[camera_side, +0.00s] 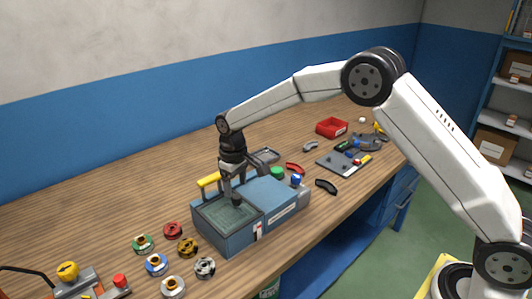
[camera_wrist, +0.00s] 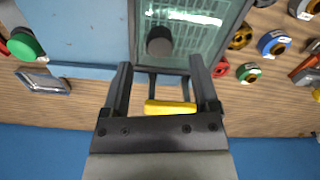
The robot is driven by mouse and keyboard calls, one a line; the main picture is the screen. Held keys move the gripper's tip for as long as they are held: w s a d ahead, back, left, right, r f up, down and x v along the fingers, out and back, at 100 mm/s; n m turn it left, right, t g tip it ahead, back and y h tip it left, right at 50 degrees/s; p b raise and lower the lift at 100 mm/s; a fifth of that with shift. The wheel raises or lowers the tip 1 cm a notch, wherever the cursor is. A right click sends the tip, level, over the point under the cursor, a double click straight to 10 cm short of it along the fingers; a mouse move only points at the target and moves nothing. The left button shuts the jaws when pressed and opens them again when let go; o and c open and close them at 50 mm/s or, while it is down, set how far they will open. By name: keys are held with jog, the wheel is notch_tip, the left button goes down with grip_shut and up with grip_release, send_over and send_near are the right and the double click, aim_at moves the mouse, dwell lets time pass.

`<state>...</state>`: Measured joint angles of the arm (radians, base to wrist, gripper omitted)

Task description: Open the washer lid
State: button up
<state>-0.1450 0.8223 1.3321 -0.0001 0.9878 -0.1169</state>
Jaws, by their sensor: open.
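The washer (camera_side: 222,236) is a blue-grey box on the bench with a greenish see-through lid (camera_side: 218,216) lying flat on its left part. A dark round knob (camera_wrist: 159,40) shows at the lid in the wrist view. A yellow bar handle (camera_side: 209,179) on dark arms stands at the washer's back edge. My gripper (camera_side: 232,192) is above the washer, pointing down, and open. In the wrist view the yellow handle (camera_wrist: 170,107) shows between the two fingers of my gripper (camera_wrist: 160,75). I cannot tell whether the fingers touch it.
Several coloured rings (camera_side: 156,264) lie left of the washer. A green button (camera_wrist: 25,45) is on or beside the washer's other end. A red bin (camera_side: 331,127) and a grey tool tray (camera_side: 343,162) lie farther right. The wood bench (camera_side: 110,210) is clear at the left back.

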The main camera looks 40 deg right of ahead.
aim_at(237, 196)
jog(key=shift+f, duration=2.05)
grip_shut()
